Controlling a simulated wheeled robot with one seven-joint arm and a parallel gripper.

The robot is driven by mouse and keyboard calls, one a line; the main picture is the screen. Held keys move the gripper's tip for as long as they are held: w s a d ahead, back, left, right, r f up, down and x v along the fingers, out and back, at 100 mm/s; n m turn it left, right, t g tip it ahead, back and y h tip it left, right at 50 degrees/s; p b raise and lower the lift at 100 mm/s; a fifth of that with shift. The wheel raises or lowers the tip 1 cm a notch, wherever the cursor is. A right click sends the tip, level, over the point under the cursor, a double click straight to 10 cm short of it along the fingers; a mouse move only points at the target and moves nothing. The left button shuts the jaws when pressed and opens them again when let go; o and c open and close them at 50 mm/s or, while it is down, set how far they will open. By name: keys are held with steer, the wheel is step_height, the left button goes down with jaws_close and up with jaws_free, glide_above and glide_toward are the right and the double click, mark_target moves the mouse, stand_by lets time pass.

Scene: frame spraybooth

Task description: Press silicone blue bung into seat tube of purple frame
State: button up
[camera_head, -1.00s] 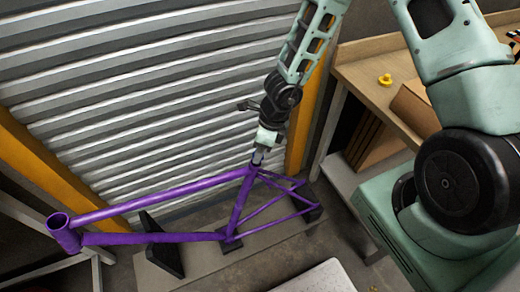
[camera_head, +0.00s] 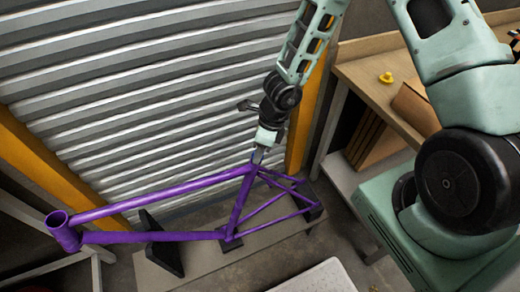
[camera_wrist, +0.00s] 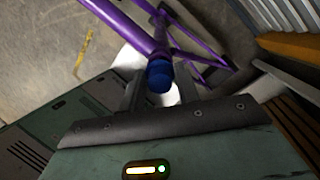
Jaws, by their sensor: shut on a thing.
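The purple frame (camera_head: 160,190) stands on a low bench along the shutter in the head view, its seat tube (camera_head: 239,200) rising at the right of its middle. My gripper (camera_head: 258,158) points down at the top of the seat tube. In the wrist view my gripper (camera_wrist: 158,92) is shut on the blue bung (camera_wrist: 159,76), which sits between the fingers. The purple frame (camera_wrist: 130,28) shows just beyond the bung. The bung overlaps the tube's top in this view; whether it is inside the tube is hidden. The bung cannot be made out in the head view.
A wooden workbench (camera_head: 365,75) with a yellow item (camera_head: 386,77) stands at the right. Black supports (camera_head: 163,250) stand on the low bench (camera_head: 200,262). The roller shutter (camera_head: 150,90) rises behind the frame. A pale tabletop (camera_head: 318,278) shows at the bottom.

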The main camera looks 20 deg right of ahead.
steer(key=shift+b+x, duration=0.75)
steer(key=shift+x, duration=0.05)
steer(key=o, duration=1)
steer(key=shift+o, duration=0.2)
steer(key=p+v, duration=1.1)
steer(key=v, duration=0.6)
steer(key=shift+r, duration=0.25)
